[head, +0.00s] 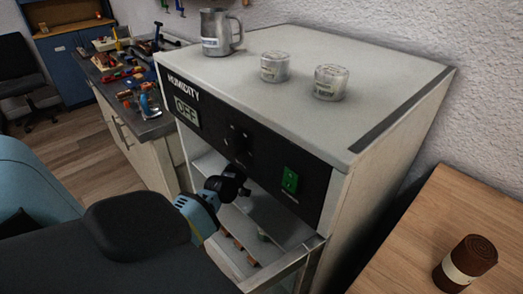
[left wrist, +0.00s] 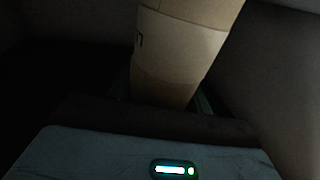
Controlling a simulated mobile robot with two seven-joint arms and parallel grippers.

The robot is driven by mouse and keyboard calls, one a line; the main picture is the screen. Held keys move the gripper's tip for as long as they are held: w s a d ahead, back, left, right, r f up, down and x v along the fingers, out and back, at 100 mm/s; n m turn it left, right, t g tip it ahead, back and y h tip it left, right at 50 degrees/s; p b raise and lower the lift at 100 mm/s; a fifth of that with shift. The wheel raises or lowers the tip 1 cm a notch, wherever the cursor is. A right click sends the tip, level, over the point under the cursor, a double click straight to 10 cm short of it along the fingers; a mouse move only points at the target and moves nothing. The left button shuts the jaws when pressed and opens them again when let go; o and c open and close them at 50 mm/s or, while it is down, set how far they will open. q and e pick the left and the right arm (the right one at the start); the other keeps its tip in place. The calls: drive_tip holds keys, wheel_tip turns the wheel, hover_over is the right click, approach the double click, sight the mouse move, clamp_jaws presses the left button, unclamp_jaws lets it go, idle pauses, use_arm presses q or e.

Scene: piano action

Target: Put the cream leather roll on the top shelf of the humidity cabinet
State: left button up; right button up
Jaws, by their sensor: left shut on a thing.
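The humidity cabinet (head: 336,180) stands in the middle of the head view, with its front opening below the black panel. My left arm reaches into that opening, and its gripper fingers are hidden there. In the left wrist view my left gripper (left wrist: 163,100) is shut on the cream leather roll (left wrist: 182,40), a tan and cream cylinder standing slightly tilted between the fingers. The roll's top runs out of the picture. A shelf (head: 270,220) shows inside the opening; the roll's contact with it cannot be told. My right gripper is not in view.
A dark brown roll with a cream band (head: 470,262) stands on the wooden table (head: 450,215) at right. A cluttered workbench (head: 155,128) is at left. The cabinet's display reads OFF.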

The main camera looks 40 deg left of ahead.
use_arm(q)
drive_tip(key=shift+f, duration=0.1)
drive_tip(key=o, duration=1.4)
drive_tip(key=shift+r, duration=0.2)
drive_tip(key=shift+s, duration=0.15)
drive_tip(key=s, duration=0.3)
drive_tip(key=s+d, duration=0.1)
drive_tip(key=s, duration=0.7)
drive_tip(key=shift+s+d+f, duration=0.25)
drive_tip(key=shift+d+f, duration=0.05)
drive_tip(key=shift+d, duration=0.1)
